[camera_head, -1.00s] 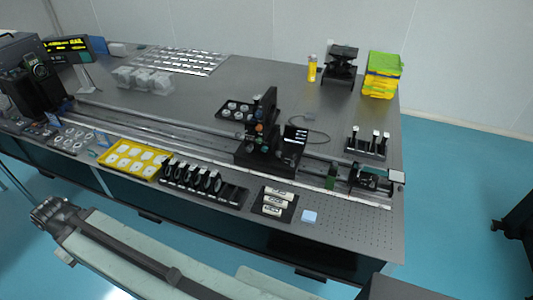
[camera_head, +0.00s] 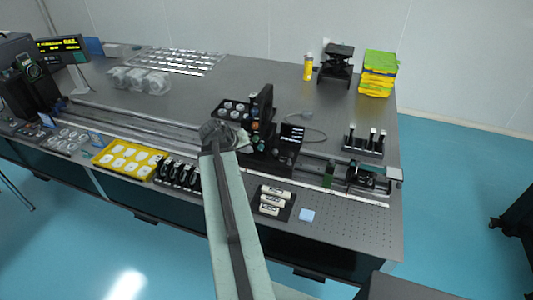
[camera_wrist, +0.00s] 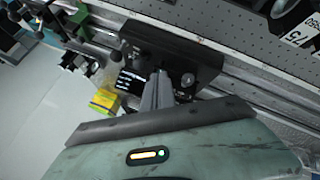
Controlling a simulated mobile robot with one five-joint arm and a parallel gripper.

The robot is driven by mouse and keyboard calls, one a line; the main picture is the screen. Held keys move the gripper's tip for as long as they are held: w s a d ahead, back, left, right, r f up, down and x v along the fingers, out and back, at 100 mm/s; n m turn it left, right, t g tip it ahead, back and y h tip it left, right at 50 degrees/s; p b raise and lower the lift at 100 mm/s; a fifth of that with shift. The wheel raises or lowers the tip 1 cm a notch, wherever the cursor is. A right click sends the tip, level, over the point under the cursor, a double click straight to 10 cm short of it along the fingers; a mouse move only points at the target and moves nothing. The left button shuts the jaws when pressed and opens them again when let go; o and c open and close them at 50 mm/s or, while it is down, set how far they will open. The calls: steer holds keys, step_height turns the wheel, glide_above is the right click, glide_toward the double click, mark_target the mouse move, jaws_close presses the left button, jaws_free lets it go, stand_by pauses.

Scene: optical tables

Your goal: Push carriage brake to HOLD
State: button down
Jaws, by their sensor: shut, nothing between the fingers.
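The black carriage (camera_head: 284,152) sits on the long rail, right of the middle of the table, with a small panel of white marks (camera_head: 293,132). In the wrist view the carriage (camera_wrist: 150,45) fills the upper middle, with a round dark knob (camera_wrist: 187,80) and white lettering. I cannot tell which part is the brake or how it is set. My gripper (camera_wrist: 160,75) is shut and empty, its tips over the carriage face just left of the knob; contact is unclear. In the head view my arm covers the carriage's left front, and the fingertips are hidden.
The rail (camera_head: 130,119) runs along the table's front half. A yellow tray (camera_head: 104,158), black holders (camera_head: 180,172) and a tray of white cylinders (camera_head: 262,211) line the front edge. A rack of posts (camera_head: 364,151) stands right. Yellow-green boxes (camera_head: 378,75) stand behind.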

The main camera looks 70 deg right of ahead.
mark_target(275, 153)
steer(key=s+d+f+b, duration=0.4)
steer(key=d+f+b, duration=0.3)
steer(key=d, duration=0.1)
steer(key=shift+s+d, duration=0.25)
steer(key=shift+d, duration=0.05)
steer(key=shift+f, duration=0.1)
